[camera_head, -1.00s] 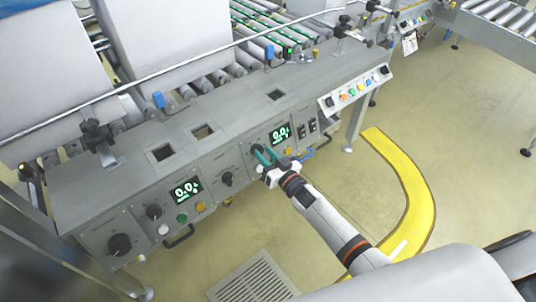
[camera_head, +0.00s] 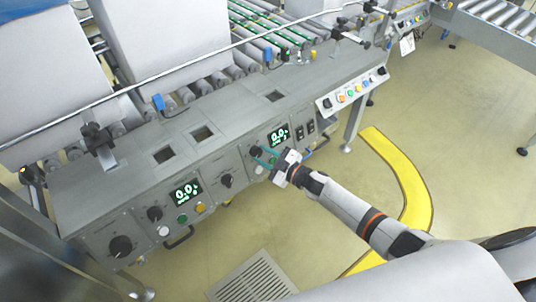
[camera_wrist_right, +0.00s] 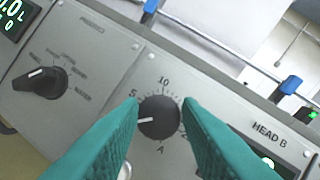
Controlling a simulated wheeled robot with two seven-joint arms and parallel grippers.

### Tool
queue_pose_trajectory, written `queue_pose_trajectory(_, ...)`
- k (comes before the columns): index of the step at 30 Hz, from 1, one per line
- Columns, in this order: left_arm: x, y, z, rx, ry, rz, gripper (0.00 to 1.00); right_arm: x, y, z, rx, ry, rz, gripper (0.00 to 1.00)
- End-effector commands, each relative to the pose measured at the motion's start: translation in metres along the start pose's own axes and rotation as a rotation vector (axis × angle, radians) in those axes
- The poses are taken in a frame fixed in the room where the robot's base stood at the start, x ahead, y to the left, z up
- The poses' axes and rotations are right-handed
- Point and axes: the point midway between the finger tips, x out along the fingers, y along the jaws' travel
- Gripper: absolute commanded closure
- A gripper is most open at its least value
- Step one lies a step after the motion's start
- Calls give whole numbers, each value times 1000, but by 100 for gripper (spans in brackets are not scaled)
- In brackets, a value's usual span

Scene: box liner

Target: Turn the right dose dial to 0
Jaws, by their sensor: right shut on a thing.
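The right dose dial (camera_wrist_right: 159,117) is a round black knob on the grey front panel, with a scale around it showing 5, 10 and an A below. Its white pointer line points left, a little below the 5. In the head view the dial (camera_head: 256,152) sits left of the right green display (camera_head: 278,135). My right gripper (camera_wrist_right: 163,104) has its teal fingers on either side of the knob, shut on it; in the head view the gripper (camera_head: 264,157) reaches the panel from the lower right. My left gripper is not in view.
Left of the dial is a black selector knob (camera_wrist_right: 40,82), also in the head view (camera_head: 226,181). Further left are another display (camera_head: 187,192), a dial (camera_head: 154,213) and a large knob (camera_head: 120,246). A sloped button box (camera_head: 352,93) stands right. The floor in front is open, with a yellow curved strip (camera_head: 408,185).

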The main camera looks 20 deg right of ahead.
Motion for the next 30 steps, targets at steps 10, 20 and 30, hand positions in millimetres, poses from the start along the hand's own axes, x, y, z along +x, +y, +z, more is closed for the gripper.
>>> queue_pose_trajectory(10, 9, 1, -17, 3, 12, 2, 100, 6, -4, 2, -161, 16, 45, 92)
queue_pose_trajectory(20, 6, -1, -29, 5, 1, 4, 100, 6, -5, 2, -201, 17, 57, 92)
queue_pose_trajectory(30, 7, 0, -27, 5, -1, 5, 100, 6, -6, 2, -203, 17, 56, 61)
